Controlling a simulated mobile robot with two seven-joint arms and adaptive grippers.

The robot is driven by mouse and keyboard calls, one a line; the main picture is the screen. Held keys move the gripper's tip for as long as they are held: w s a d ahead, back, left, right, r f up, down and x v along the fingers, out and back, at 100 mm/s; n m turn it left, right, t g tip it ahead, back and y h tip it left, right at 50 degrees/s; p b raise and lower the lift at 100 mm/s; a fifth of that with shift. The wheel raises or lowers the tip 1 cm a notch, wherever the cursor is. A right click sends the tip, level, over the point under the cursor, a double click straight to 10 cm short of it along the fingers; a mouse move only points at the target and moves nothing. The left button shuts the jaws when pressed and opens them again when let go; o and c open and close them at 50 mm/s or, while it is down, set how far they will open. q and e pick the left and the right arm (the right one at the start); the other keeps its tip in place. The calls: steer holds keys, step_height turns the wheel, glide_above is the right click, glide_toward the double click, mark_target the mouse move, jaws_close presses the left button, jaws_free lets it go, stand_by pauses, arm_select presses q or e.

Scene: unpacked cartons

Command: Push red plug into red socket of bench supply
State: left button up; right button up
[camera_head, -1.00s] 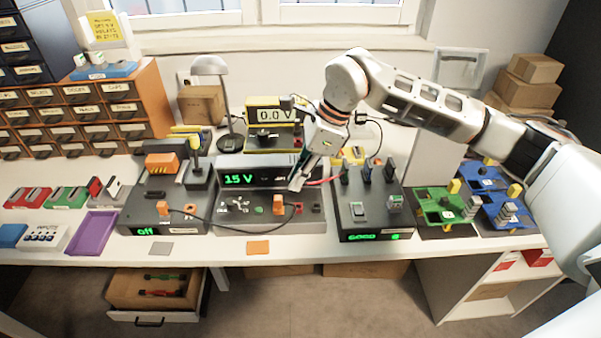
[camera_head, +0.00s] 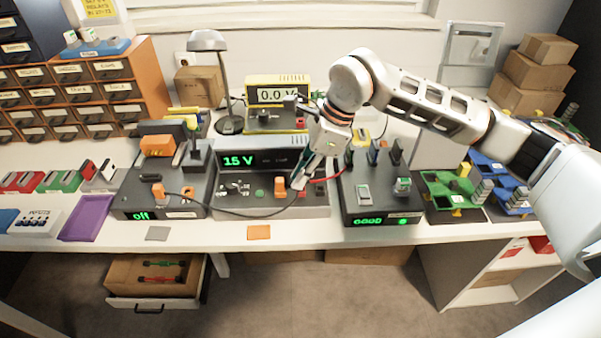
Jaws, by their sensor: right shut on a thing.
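The bench supply (camera_head: 236,203) is the dark grey box in the middle of the bench, its display reading 15 V. My right gripper (camera_head: 299,184) reaches down from the upper right, its fingertips at the right part of the supply's socket panel. It is shut on the red plug, which is mostly hidden between the fingers. A red lead (camera_head: 327,178) runs right from the fingertips. The red socket is largely covered by the gripper, and I cannot tell whether the plug touches it. My left gripper is out of view.
An orange plug (camera_head: 280,186) stands in the supply just left of the fingertips, with a black cable. A yellow meter (camera_head: 277,83) stands behind.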

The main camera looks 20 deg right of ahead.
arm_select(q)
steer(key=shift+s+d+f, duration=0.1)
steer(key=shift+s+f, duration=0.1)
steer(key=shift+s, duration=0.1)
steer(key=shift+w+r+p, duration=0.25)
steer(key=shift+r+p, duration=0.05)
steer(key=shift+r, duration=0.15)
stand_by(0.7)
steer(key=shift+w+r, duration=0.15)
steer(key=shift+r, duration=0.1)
arm_select(e)
steer(key=shift+f, duration=0.35)
stand_by(0.8)
arm_select(q)
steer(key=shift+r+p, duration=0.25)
steer(key=shift+p, duration=0.05)
stand_by(0.4)
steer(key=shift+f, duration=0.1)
arm_select(e)
steer(key=shift+f, duration=0.35)
stand_by(0.3)
steer(key=o, duration=0.9)
